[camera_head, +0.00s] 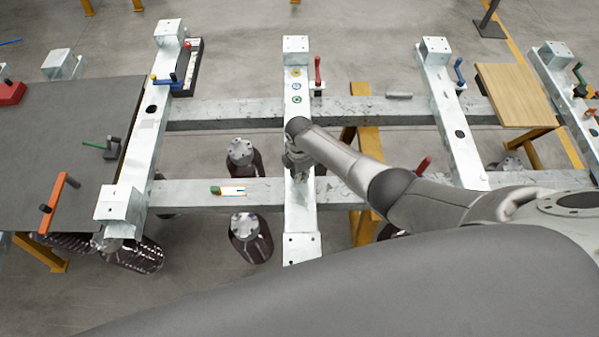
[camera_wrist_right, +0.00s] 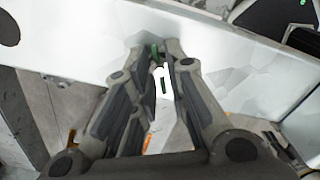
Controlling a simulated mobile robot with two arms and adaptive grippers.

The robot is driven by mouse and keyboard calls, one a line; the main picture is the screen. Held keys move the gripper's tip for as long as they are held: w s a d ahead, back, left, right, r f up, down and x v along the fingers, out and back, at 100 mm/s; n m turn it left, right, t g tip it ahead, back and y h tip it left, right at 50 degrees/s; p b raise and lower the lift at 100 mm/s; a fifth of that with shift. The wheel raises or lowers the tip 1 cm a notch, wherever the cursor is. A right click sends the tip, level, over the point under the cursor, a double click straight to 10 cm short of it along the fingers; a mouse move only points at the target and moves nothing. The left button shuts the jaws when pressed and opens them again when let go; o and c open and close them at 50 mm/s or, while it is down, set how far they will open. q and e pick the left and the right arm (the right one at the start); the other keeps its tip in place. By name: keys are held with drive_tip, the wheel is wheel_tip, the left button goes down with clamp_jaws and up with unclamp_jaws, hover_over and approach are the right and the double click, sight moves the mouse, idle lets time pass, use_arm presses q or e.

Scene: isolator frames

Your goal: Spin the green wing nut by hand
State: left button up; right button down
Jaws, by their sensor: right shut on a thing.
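My right gripper (camera_head: 298,174) comes down onto the middle cross beam (camera_head: 298,220) in the head view. In the right wrist view the right gripper (camera_wrist_right: 164,52) has its fingertips close together against the pale beam (camera_wrist_right: 80,45). It is shut on the green wing nut (camera_wrist_right: 154,49), of which only a small green bit shows at the fingertips. The rest of the nut is hidden by the fingers, and the arm hides it in the head view. My left gripper is not in view.
Small coloured rings (camera_head: 297,99) lie farther up the same beam. A red-handled clamp (camera_head: 318,72) stands beside them. A marker-like item with a green end (camera_head: 228,190) lies on the near rail to the left. A black tray (camera_head: 190,68) sits at upper left.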

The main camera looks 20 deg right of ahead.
drive_tip(key=n+b, duration=0.1)
drive_tip(key=n, duration=0.3)
drive_tip(key=shift+f+n, duration=0.15)
drive_tip(key=shift+n, duration=0.15)
drive_tip(key=n+b, duration=0.2)
drive_tip(key=n, duration=0.2)
drive_tip(key=shift+n, duration=0.3)
drive_tip(key=n+b, duration=0.2)
drive_tip(key=n, duration=0.2)
drive_tip(key=shift+n, duration=0.3)
drive_tip(key=n+b, duration=0.2)
drive_tip(key=n, duration=0.2)
drive_tip(key=shift+f+b, duration=0.1)
drive_tip(key=shift+b, duration=0.2)
drive_tip(key=n+b, duration=0.2)
drive_tip(key=shift+d+f+n, duration=0.1)
drive_tip(key=shift+n, duration=0.3)
drive_tip(key=n+b, duration=0.3)
drive_tip(key=b, duration=0.5)
drive_tip(key=shift+n+b, duration=0.3)
drive_tip(key=shift+b, duration=0.1)
drive_tip(key=shift+s+n+b, duration=0.1)
drive_tip(key=shift+n+b, duration=0.3)
drive_tip(key=shift+b, duration=0.6)
drive_tip(key=shift+r, duration=0.2)
